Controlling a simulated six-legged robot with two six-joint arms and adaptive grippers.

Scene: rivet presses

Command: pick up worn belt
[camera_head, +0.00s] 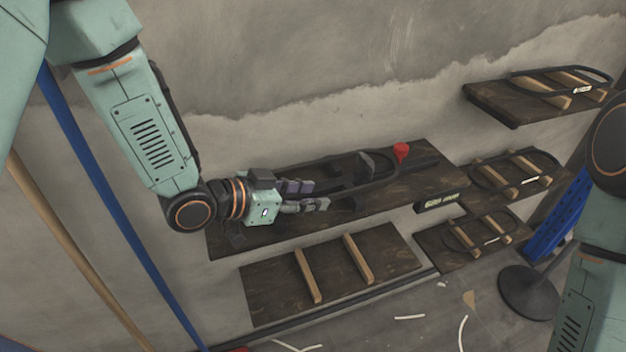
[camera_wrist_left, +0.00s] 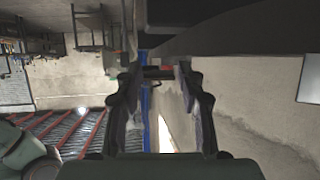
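A dark belt (camera_head: 378,182) lies in a long loop on the dark shelf board (camera_head: 425,180) against the wall. I take it for the worn belt; its wear is too small to see. My left gripper (camera_head: 312,196) is over the left part of this board, fingers pointing right at the belt's left end. In the left wrist view my left gripper (camera_wrist_left: 160,105) has its two fingers well apart, with no belt visible between them. Whether a finger touches the belt in the head view I cannot tell. My right arm shows at the right edge, its gripper out of frame.
A red knob-like thing (camera_head: 401,152) stands at the board's back. Below is an empty board with two wooden strips (camera_head: 308,277). Other belts lie on shelves at right, one on the top shelf (camera_head: 500,105). A round black base (camera_head: 528,292) stands on the floor.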

